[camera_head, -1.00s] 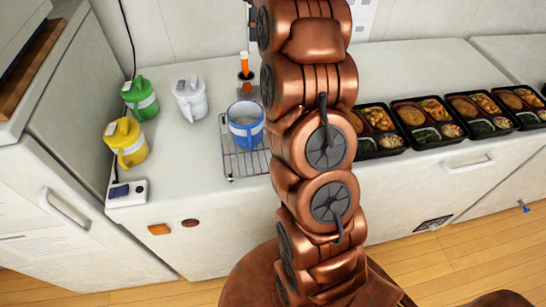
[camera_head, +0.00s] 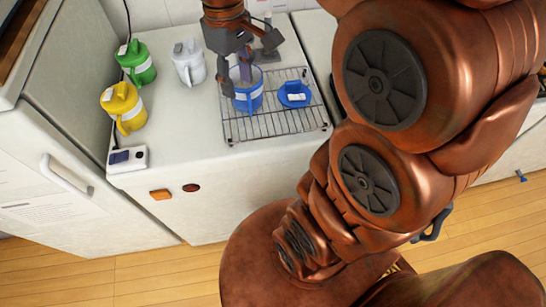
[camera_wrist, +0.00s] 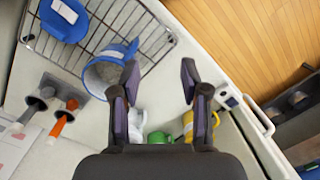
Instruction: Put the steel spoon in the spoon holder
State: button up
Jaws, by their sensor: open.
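My gripper (camera_head: 238,82) is open and empty, above the blue mug (camera_head: 249,98) from the head view. In the wrist view my gripper (camera_wrist: 160,78) has its fingers wide apart with bare white counter between them, and the blue mug (camera_wrist: 104,72) lies to the left. A grey holder (camera_wrist: 42,97) with two cups stands at the left of the wrist view. An orange-handled utensil (camera_wrist: 60,126) stands in one cup and a pale-handled one (camera_wrist: 14,128) seems to be in the other. I cannot tell which, if either, is the steel spoon.
A wire rack (camera_head: 275,125) bears the blue mug and a blue lid (camera_head: 294,94). A small white device (camera_head: 128,158) sits at the counter's front left corner.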

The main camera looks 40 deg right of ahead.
jog(key=s+a+f+m, duration=0.1)
jog(key=s+f, duration=0.3)
jog(key=s, duration=0.4)
jog(key=s+a+f+m, duration=0.2)
jog(key=s+f+m, duration=0.1)
jog(key=s, duration=0.5)
jog(key=shift+a+f+g, duration=0.2)
jog(key=shift+f+g, duration=0.1)
jog(key=shift+f, duration=0.05)
jog(key=shift+d, duration=0.1)
